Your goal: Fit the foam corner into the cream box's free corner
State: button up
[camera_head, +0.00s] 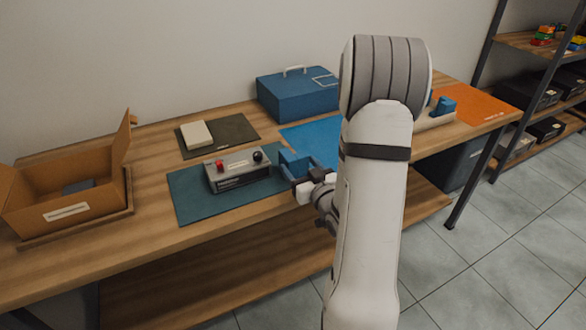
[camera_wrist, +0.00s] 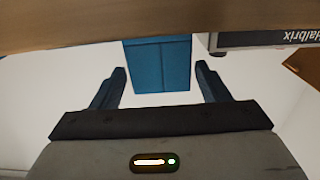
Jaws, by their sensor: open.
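A blue angled piece (camera_head: 297,163), which looks like the foam corner, stands beside a grey device on the teal mat. My gripper (camera_head: 303,187) is open at its front side, partly hidden by my own arm. In the wrist view the blue piece (camera_wrist: 158,55) shows between the two spread fingers of my gripper (camera_wrist: 161,72); contact cannot be told. No box is clearly the cream one. An open tan cardboard box (camera_head: 70,211) with a dark blue-grey item inside stands at the left. A small closed cream block (camera_head: 196,135) lies on a dark mat.
The grey device (camera_head: 238,170) with red and black knobs stands close left of the blue piece. A blue case (camera_head: 297,97) is at the back. An orange mat (camera_head: 478,106) lies at the right. Bare wood lies between cardboard box and teal mat (camera_head: 190,200).

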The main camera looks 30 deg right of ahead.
aim_at(291, 155)
jog(key=w+p, duration=0.1)
jog(key=w, duration=0.4)
jog(key=shift+w+a+r, duration=0.1)
jog(key=shift+w+r, duration=0.05)
jog(key=shift+w, duration=0.2)
jog(key=c, duration=0.8)
